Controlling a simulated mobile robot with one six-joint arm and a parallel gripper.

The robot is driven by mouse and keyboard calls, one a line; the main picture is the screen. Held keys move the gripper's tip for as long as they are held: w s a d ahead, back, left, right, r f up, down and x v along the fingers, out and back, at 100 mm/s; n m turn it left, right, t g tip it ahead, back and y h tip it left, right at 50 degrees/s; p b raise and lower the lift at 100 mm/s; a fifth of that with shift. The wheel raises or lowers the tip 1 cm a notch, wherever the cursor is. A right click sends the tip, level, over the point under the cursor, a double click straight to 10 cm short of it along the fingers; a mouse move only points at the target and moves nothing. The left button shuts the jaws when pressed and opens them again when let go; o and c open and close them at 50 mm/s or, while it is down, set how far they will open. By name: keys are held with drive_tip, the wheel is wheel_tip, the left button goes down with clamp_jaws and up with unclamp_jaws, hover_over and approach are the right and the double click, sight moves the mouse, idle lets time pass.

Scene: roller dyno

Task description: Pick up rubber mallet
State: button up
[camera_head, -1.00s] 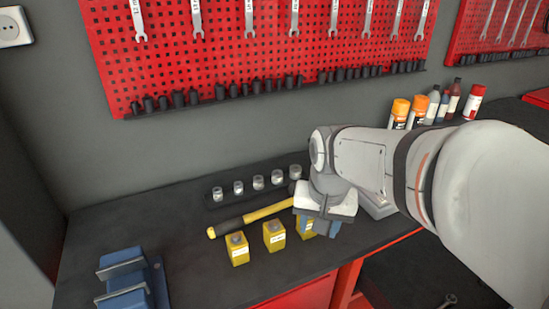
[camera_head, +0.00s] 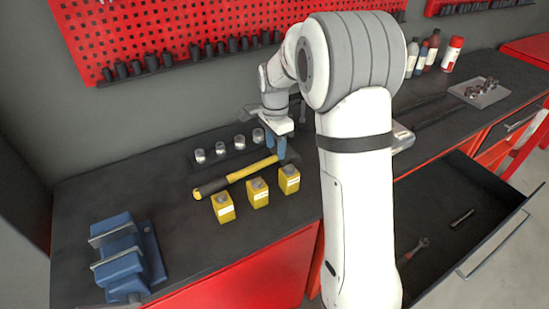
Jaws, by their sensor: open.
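The rubber mallet (camera_head: 240,175) lies on the dark workbench top (camera_head: 180,228). Its yellow handle slants up to the right, with a black grip at the left end. Its head cannot be made out behind my gripper and arm. My gripper (camera_head: 276,152) points down with two blue fingers at the right end of the yellow handle. The fingers are open. I cannot tell whether they stand around the handle or only in front of it.
Several yellow blocks (camera_head: 258,194) stand just in front of the handle. A dark rack with silver sockets (camera_head: 221,149) sits behind it. A blue vise (camera_head: 120,262) is at the left front. An open drawer (camera_head: 470,222) juts out at the right.

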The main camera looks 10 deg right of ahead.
sight(273, 157)
drive_tip(key=f, duration=0.4)
drive_tip(key=shift+a+f+p, duration=0.2)
drive_tip(key=shift+a+p, duration=0.1)
drive_tip(key=shift+a, duration=0.1)
drive_tip(key=shift+c, duration=0.2)
drive_tip(key=shift+w, duration=0.1)
clamp_jaws()
drive_tip(key=shift+r, duration=0.1)
